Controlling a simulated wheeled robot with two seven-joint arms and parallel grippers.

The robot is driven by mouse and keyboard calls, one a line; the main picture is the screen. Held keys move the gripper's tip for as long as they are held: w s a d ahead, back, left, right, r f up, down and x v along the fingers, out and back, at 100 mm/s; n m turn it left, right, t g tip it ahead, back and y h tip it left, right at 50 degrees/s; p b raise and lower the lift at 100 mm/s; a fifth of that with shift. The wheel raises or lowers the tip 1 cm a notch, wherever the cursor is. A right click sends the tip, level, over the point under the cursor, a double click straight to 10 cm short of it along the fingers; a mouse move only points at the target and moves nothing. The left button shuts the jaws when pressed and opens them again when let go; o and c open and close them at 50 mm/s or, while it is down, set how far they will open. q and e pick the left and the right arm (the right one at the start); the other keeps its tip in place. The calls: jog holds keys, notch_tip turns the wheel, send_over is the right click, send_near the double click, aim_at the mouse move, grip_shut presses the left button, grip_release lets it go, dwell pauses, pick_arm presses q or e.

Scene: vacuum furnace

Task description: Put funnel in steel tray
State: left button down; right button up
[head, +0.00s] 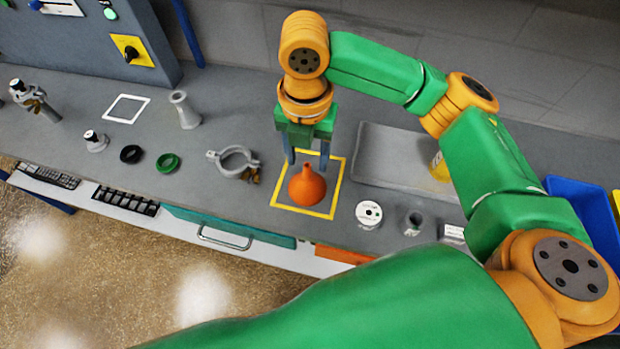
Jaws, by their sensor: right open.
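An orange funnel (307,188) stands on the grey bench with its wide end down and its spout up, inside a yellow square outline. My right gripper (307,158) is open and points down, its two blue-grey fingers on either side of and just above or behind the spout; I cannot tell if they touch it. A flat grey tray (385,158), likely the steel tray, lies on the bench to the right of the funnel, partly hidden by my right arm. My left gripper is not in view.
A clamp ring (236,160), a green ring (168,163) and a black ring (131,154) lie left of the funnel. A white roll (368,213) and a small grey cup (413,222) stand at the right front. A yellow object (439,168) stands at the tray's right end.

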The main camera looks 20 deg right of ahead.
aim_at(307, 165)
notch_tip(307, 165, down, 3)
jog(key=shift+f, duration=0.1)
grip_shut()
dwell(1.3)
